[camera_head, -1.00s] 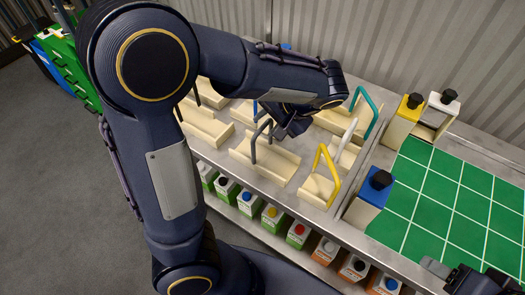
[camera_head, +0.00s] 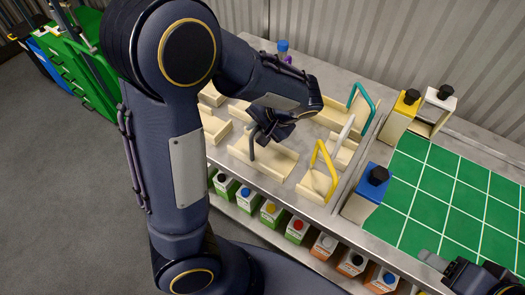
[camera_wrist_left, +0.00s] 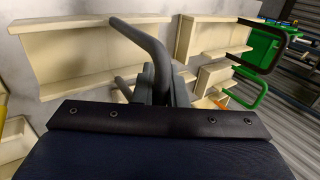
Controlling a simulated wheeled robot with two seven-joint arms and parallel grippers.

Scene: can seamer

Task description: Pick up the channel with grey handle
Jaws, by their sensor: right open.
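The cream channel with the grey handle (camera_head: 272,166) lies on the metal table in the head view, and its bent grey handle (camera_head: 252,147) stands up at its left part. It also shows in the left wrist view (camera_wrist_left: 75,65), with the handle (camera_wrist_left: 148,47) rising close by the fingers. My left gripper (camera_head: 264,134) is right at this handle, partly hidden by its own wrist; its fingers show in the left wrist view (camera_wrist_left: 163,85). I cannot tell whether they have closed on the handle. My right gripper (camera_head: 445,268) is open at the lower right, away from the channel.
Channels with yellow (camera_head: 321,172), white (camera_head: 344,138) and teal (camera_head: 359,105) handles stand to the right. Others lie at left, partly behind my arm. A blue canister (camera_head: 368,193) stands beside the green tiled mat (camera_head: 435,195). Several cartons (camera_head: 297,230) fill the shelf below.

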